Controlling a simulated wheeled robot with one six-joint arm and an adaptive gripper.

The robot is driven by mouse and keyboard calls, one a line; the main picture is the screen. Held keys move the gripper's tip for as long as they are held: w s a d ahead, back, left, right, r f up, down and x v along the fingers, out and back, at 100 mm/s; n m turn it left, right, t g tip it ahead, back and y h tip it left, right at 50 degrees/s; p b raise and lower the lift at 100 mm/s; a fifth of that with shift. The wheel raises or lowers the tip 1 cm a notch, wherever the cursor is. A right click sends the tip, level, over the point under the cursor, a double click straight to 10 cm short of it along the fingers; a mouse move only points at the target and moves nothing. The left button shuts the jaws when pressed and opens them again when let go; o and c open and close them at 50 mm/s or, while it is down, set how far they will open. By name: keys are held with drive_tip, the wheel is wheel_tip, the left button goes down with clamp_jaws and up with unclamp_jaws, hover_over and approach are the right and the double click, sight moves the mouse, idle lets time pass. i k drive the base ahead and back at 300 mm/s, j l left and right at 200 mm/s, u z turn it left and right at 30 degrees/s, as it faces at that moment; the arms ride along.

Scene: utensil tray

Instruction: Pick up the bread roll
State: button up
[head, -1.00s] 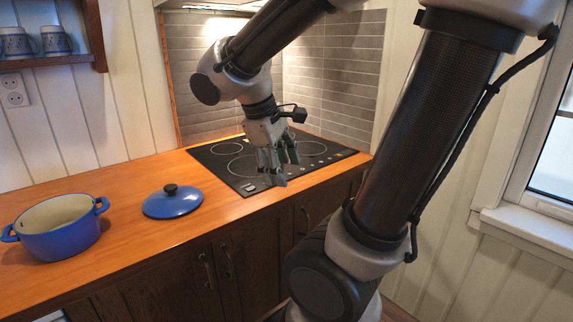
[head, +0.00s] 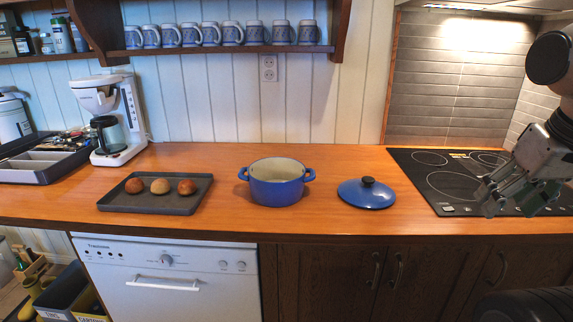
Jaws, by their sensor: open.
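Three bread rolls lie in a row on a dark baking tray (head: 150,203) on the wooden counter, left of centre in the head view. The left roll (head: 134,185) is reddish brown, the middle roll (head: 160,186) is paler tan, and the right roll (head: 187,187) is orange-brown. My gripper (head: 508,206) is at the right of the head view, in front of the black cooktop. It is open and empty, far to the right of the rolls.
A blue pot (head: 277,187) and its blue lid (head: 366,194) stand between the tray and the cooktop (head: 437,180). A white coffee maker (head: 113,118) and a grey utensil tray (head: 40,172) are at the left. Mugs line a shelf (head: 225,50) above.

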sight(135, 185)
drive_tip(key=u, duration=1.25)
